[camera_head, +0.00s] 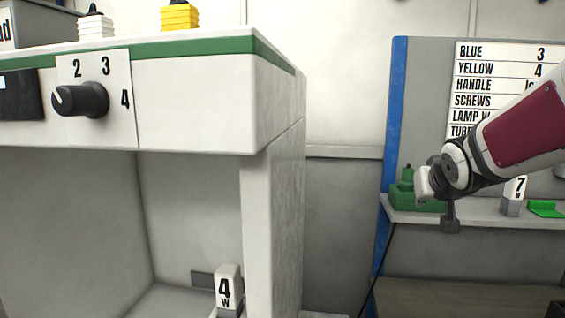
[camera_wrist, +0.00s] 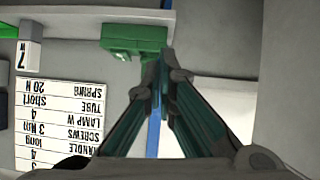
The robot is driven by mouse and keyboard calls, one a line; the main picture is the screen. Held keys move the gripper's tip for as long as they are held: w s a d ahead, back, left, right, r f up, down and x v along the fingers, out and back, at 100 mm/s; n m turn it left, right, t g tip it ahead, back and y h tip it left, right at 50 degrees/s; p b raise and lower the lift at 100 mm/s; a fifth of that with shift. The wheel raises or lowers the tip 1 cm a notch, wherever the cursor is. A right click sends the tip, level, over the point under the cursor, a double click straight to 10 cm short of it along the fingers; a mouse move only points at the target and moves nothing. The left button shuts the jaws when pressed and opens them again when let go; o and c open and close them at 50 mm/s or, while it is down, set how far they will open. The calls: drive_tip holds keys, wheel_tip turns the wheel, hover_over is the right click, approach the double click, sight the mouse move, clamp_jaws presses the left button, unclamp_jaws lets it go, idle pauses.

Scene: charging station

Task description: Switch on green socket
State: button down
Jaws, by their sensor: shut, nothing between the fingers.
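A green block (camera_head: 413,197), which looks like the green socket, stands at the left end of a shelf, with a small raised green part on top. My wrist partly hides it in the head view. It also shows in the wrist view (camera_wrist: 132,38), top middle, just beyond and left of the fingertips. My gripper (camera_wrist: 163,62) has its two dark fingers brought together at the tips, with nothing between them. The fingers are hard to make out in the head view. I cannot tell whether they touch the block.
The shelf (camera_head: 480,218) also holds a "7 W" block (camera_head: 513,196) and a flat green piece (camera_head: 545,208). A text board (camera_head: 500,80) hangs behind, beside a blue post (camera_head: 394,100). A white cabinet (camera_head: 200,105) with a black dial (camera_head: 82,99) fills the left.

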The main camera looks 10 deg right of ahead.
drive_tip(key=w+d+r+t+p, duration=0.1)
drive_tip(key=w+d+t, duration=0.1)
drive_tip(key=w+d, duration=0.3)
drive_tip(key=w+d+r+t+p, duration=0.1)
drive_tip(key=w+d+t, duration=0.2)
drive_tip(key=d, duration=0.7)
drive_tip(key=shift+w+d+r, duration=0.15)
drive_tip(key=shift+w+r, duration=0.15)
drive_tip(key=shift+w, duration=0.9)
drive_tip(key=p+x, duration=0.1)
drive_tip(key=x, duration=0.9)
drive_tip(key=shift+d+r, duration=0.1)
drive_tip(key=shift+r, duration=0.05)
drive_tip(key=f, duration=0.3)
drive_tip(key=shift+w, duration=0.2)
drive_tip(key=shift+d+f, duration=0.1)
drive_tip(key=shift+f, duration=0.35)
